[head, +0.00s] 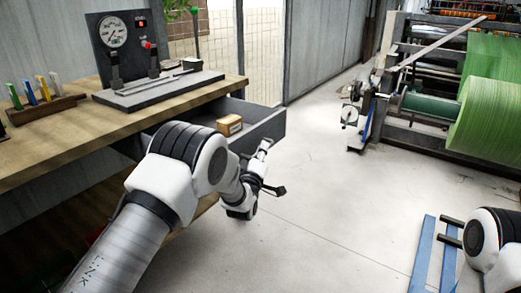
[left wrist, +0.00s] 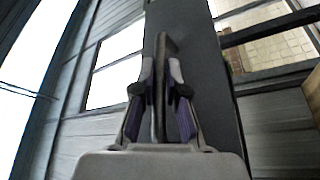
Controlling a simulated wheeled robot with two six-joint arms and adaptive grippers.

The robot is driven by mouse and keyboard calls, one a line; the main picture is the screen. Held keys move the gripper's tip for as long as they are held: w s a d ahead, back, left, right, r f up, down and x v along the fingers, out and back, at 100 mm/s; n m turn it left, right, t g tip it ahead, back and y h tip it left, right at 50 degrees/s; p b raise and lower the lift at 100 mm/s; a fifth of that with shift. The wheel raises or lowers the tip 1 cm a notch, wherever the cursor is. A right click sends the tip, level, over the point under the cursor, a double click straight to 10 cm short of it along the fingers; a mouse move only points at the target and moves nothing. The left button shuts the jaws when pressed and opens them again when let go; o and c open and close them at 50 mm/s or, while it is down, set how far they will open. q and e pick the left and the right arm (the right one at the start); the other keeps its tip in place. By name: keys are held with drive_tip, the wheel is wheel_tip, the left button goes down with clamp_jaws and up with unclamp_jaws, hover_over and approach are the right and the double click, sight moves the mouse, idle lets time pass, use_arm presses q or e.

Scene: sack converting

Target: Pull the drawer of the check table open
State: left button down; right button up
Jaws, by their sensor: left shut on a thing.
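The check table (head: 60,150) stands at the left with a wooden top. Its grey drawer (head: 268,128) is out from under the top at the right end, and its inside shows. A small orange-brown box (head: 229,125) lies in it. My left gripper (head: 268,168) is at the drawer's front. In the left wrist view its fingers (left wrist: 160,90) are shut on a dark upright bar, the drawer handle (left wrist: 160,60), in front of the grey drawer front (left wrist: 205,70). My right gripper (head: 451,231) shows partly at the lower right, its two dark fingers apart and empty.
On the table stand a gauge panel (head: 120,38) with a grey base and a rack of coloured tools (head: 45,105). A machine with a green roll (head: 485,120) stands at the right. Blue rails (head: 423,255) lie near my right arm. The floor before the drawer is clear.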

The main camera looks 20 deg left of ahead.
use_arm(q)
drive_tip(key=shift+s+d, duration=0.1)
drive_tip(key=shift+d, duration=0.25)
use_arm(e)
drive_tip(key=shift+s+d, duration=0.1)
drive_tip(key=shift+d, duration=0.2)
use_arm(q)
drive_tip(key=c, duration=1.2)
unclamp_jaws()
drive_tip(key=v, duration=1.2)
drive_tip(key=shift+f, duration=0.1)
